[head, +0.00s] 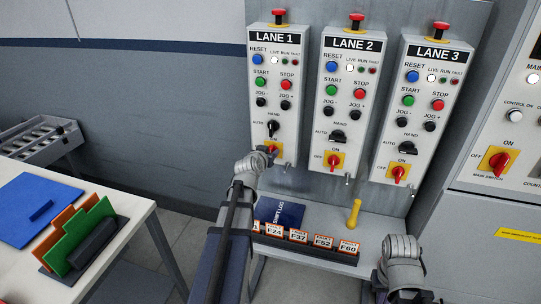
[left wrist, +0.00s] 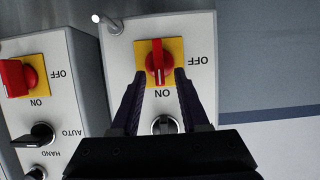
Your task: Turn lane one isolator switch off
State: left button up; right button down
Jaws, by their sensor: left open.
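The lane one panel (head: 277,100) is the leftmost white box on the board. Its isolator switch (head: 274,149) is a red knob on a yellow plate near the bottom, partly hidden by my left gripper (head: 267,153). In the left wrist view the red knob (left wrist: 157,62) shows clearly, its handle lined up with the ON mark and OFF to the right. My left gripper (left wrist: 158,76) is open, with one finger on each side of the knob's lower end. I cannot tell whether either finger touches it. My right arm shows at lower right, but its gripper does not.
The lane two panel (head: 352,95) and lane three panel (head: 420,105) stand close on the right with similar switches. A shelf (head: 325,215) below holds a blue book (head: 279,211), fault cards and a yellow-handled tool (head: 353,212). A white table (head: 120,243) stands at left.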

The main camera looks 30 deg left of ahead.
pick_arm(q)
jog(key=shift+w+a+f, duration=0.1)
jog(key=shift+w+f, duration=0.15)
jog(key=shift+w, duration=0.4)
jog(key=shift+s, duration=0.1)
grip_shut()
